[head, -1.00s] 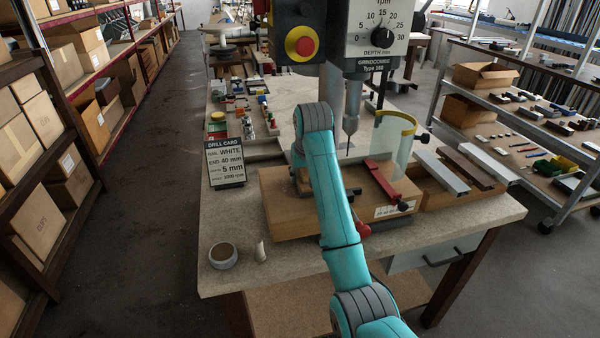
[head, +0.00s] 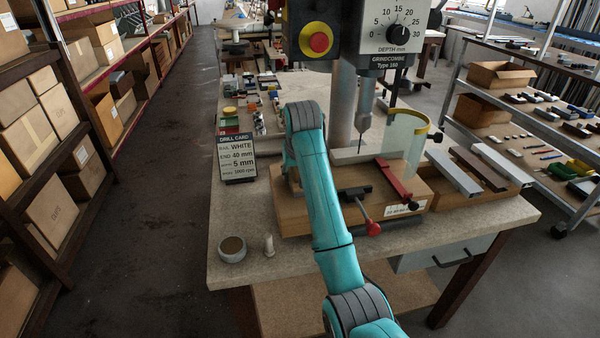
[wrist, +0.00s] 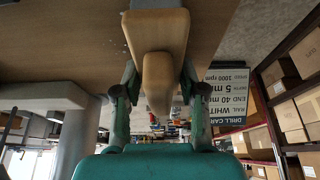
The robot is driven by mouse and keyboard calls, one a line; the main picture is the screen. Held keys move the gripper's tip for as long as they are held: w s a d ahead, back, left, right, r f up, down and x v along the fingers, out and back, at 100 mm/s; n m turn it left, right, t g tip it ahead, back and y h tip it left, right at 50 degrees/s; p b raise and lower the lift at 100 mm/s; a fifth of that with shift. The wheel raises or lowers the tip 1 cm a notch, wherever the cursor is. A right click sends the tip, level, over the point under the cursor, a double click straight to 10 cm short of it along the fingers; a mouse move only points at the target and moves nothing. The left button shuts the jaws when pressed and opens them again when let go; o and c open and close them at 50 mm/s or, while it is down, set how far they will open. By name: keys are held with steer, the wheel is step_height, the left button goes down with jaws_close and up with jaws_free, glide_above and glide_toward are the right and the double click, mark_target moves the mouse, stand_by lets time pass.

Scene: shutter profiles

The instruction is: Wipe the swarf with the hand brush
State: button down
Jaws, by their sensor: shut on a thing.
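The hand brush (wrist: 158,30) shows in the wrist view as a tan, wood-coloured block with rounded edges. My gripper (wrist: 160,80) is shut on it, one finger on each side. The brush is over the wooden drill board (wrist: 60,35); I cannot tell whether its bristles touch the board. A few tiny pale specks beside the brush may be swarf. In the head view my teal arm hides most of the gripper and brush, at the left part of the board (head: 410,207) under the drill press.
The drill bit (head: 361,142) and a clear guard (head: 404,138) are above and behind. A drill card (head: 237,158) stands left. A round pot (head: 232,249) sits at the front left.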

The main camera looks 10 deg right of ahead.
mark_target(285, 185)
steer(key=shift+a+f, duration=0.2)
steer(key=shift+a, duration=1.3)
steer(key=shift+s, duration=0.7)
steer(key=shift+d+r, duration=0.15)
steer(key=shift+d, duration=1.9)
steer(key=shift+d+r, duration=0.15)
steer(key=shift+d, duration=1.85)
steer(key=shift+r, duration=0.1)
step_height(285, 185, up, 6)
steer(key=shift+f, duration=0.1)
